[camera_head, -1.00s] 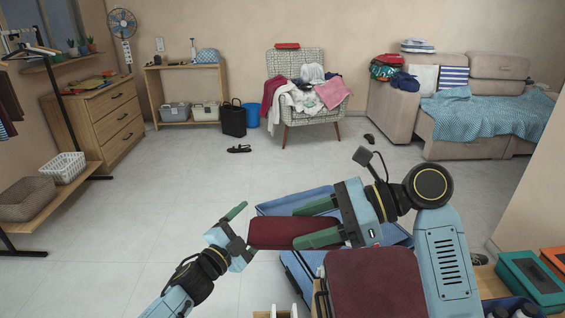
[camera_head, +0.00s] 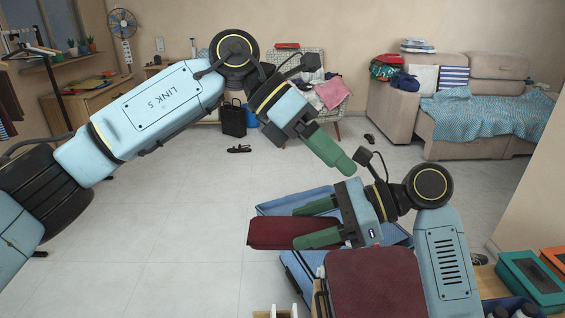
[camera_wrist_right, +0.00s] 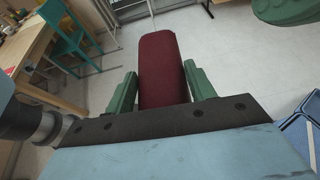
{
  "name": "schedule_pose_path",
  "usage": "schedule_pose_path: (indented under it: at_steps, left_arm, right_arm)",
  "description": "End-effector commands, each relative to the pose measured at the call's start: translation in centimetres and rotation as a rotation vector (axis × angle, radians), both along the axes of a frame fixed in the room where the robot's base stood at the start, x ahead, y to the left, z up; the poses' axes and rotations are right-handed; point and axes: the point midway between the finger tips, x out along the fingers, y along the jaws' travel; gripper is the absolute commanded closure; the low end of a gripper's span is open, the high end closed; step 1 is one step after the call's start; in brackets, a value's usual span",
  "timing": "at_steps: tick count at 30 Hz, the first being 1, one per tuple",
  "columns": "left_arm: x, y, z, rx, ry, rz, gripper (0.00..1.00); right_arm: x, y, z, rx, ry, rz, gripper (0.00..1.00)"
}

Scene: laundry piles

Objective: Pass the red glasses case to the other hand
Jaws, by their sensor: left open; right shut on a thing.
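The dark red glasses case (camera_head: 268,233) is in the right gripper (camera_head: 296,224), which is shut on it. Its free end points left in the head view. In the right wrist view the case (camera_wrist_right: 163,65) sticks straight out between the green fingers. My left gripper (camera_head: 342,160) is open and empty, raised above and to the right of the case, apart from it. One of its green fingers shows at the top right of the right wrist view (camera_wrist_right: 285,10). The tip of its other finger is hard to make out.
A blue open container (camera_head: 275,207) stands on the floor beneath the held case. A dark red flat surface (camera_head: 375,283) is close in front. A table with green and orange boxes (camera_head: 530,280) is at the lower right.

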Motion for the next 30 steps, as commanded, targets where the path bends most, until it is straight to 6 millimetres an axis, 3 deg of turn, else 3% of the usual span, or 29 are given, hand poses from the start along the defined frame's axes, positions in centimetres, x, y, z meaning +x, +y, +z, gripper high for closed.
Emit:
schedule_pose_path:
  at_steps: [6, 12, 20, 30]
  left_arm:
    - [-1.3, 3.4, -0.8, 0.467, -0.260, -0.158, 0.20]
    - [-1.3, 6.2, -1.0, 0.735, -0.361, -0.223, 0.20]
    - [-1.3, 6.9, -2.8, 0.794, -0.378, -0.238, 0.20]
    - [-1.3, 6.9, -9.2, 0.791, -0.376, -0.238, 0.20]
  right_arm:
    - [0.0, 0.0, 0.0, 0.001, 0.000, 0.000, 0.71]
    - [0.0, 0.0, 0.0, 0.001, 0.000, 0.000, 0.71]
    - [0.0, 0.0, 0.0, 0.001, 0.000, 0.000, 0.71]
    - [0.0, 0.0, 0.0, 0.001, 0.000, 0.000, 0.71]
